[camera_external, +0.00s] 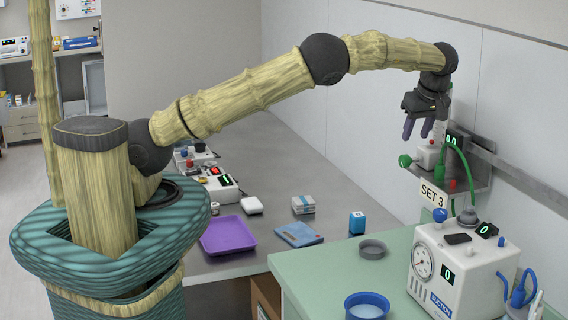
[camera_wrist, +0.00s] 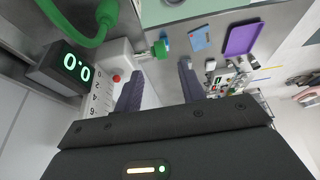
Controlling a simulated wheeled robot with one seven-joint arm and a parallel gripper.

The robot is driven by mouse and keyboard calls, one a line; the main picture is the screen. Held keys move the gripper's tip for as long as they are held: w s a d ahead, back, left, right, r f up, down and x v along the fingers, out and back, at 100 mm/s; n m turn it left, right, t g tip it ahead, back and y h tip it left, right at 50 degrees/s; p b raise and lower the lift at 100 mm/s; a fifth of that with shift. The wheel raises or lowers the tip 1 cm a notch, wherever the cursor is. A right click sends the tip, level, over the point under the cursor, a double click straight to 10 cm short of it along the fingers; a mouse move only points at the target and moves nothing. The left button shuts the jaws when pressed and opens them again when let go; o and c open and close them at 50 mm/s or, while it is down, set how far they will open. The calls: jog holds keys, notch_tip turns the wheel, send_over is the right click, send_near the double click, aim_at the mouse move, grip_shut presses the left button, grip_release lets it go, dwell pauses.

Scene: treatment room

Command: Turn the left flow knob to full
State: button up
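A green knob (camera_external: 405,161) sticks out to the left of a small white flow unit (camera_external: 424,157) on the wall bracket. In the wrist view the green knob (camera_wrist: 160,47) is beyond the fingertips, on the side of the white unit (camera_wrist: 119,56). My gripper (camera_external: 415,137) hangs just above the unit and knob, fingers pointing down. Its two dark fingers are apart with nothing between them (camera_wrist: 161,66). It appears clear of the knob. A display beside the unit reads 0.0 (camera_wrist: 75,68). No second flow knob can be made out clearly.
A green hose (camera_external: 461,160) loops close to the right of the unit. A SET 3 sign (camera_external: 433,194) hangs below the bracket (camera_external: 475,180). A white suction machine (camera_external: 457,270) stands on the green-topped cart (camera_external: 315,267). A purple tray (camera_external: 228,236) lies on the grey counter.

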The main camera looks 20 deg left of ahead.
aim_at(407, 157)
jog(key=p+x, duration=0.3)
jog(key=x, duration=0.6)
jog(key=c, duration=0.9)
